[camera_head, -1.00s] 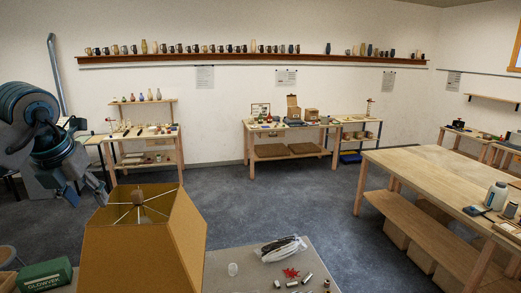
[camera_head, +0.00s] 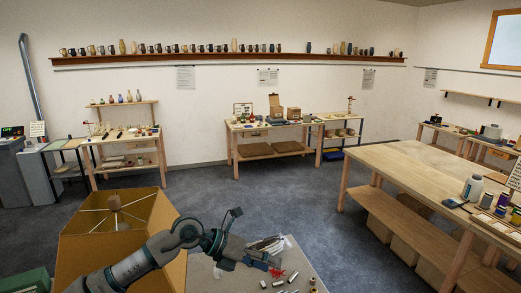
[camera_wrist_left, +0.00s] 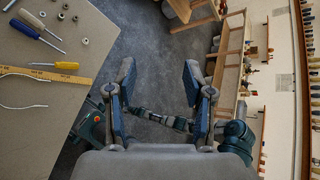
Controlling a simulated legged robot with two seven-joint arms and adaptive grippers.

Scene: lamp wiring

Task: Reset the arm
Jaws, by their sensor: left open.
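My left arm comes in from the lower left in the head view and crosses in front of the lampshade. My left gripper (camera_head: 266,264) is over the grey work table, in front of the white bundle, and hides part of the red piece. In the left wrist view its two blue-grey fingers (camera_wrist_left: 158,85) are wide apart, with nothing between them but floor and parts of my own body beyond. My right gripper cannot be made out.
The tan lampshade (camera_head: 130,225) stands at the left with its top open. The grey table (camera_wrist_left: 110,30) carries screwdrivers (camera_wrist_left: 38,35), a yellow ruler (camera_wrist_left: 45,75) and small fittings. A white bundle (camera_head: 270,244) lies near the table's far edge. A long wooden bench (camera_head: 420,165) stands right.

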